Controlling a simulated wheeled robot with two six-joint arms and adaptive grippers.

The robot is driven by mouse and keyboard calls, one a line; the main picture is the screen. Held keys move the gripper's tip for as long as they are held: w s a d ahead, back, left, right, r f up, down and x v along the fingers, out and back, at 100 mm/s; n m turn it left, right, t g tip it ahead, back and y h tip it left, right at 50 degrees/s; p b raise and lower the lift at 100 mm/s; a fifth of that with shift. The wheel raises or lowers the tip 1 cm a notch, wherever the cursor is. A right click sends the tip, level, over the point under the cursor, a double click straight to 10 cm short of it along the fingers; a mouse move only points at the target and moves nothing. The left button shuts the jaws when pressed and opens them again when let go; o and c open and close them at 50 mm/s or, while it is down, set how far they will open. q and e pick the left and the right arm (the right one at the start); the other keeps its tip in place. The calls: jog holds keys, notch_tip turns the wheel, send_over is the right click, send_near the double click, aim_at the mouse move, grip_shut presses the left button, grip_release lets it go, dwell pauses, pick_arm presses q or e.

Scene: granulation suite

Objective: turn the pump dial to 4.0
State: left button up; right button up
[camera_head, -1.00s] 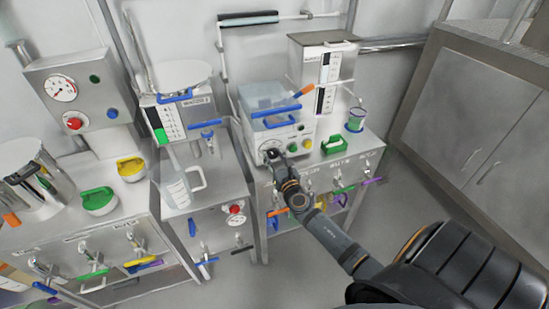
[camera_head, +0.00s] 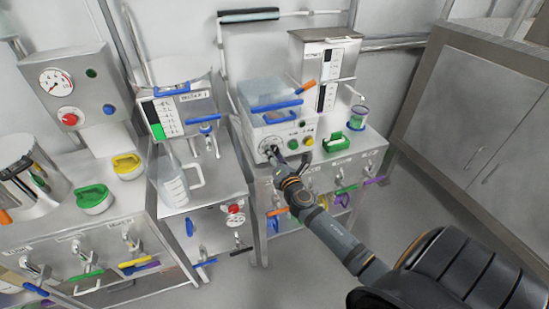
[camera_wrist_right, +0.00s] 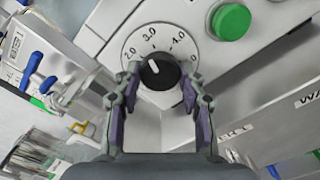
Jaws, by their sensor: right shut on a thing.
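The pump dial is a black knob (camera_wrist_right: 159,72) on a round white scale with 2.0, 3.0 and 4.0 legible, in the right wrist view. Its white mark points up and left, roughly between 2.0 and 3.0. My right gripper (camera_wrist_right: 160,84) is shut on the knob, one finger at each side. In the head view, my right gripper (camera_head: 274,156) reaches the front of the pump (camera_head: 264,132), and its fingers partly hide the dial. My left gripper is in neither view.
A green button (camera_wrist_right: 230,21) sits beside the dial. A clear jug (camera_head: 174,187) stands on the bench to the left. Coloured valve handles hang below the bench front.

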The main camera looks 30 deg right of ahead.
jog(key=m+b, duration=0.2)
jog(key=m, duration=0.3)
jog(key=shift+f+m+b, duration=0.15)
jog(key=shift+m+b, duration=0.15)
jog(key=m+b, duration=0.2)
jog(key=m, duration=0.3)
jog(key=shift+m+b, duration=0.3)
jog(key=shift+m, duration=0.3)
jog(key=o, duration=1.2)
jog(key=shift+r, duration=0.2)
jog(key=shift+c, duration=0.2)
jog(key=v, duration=1.2)
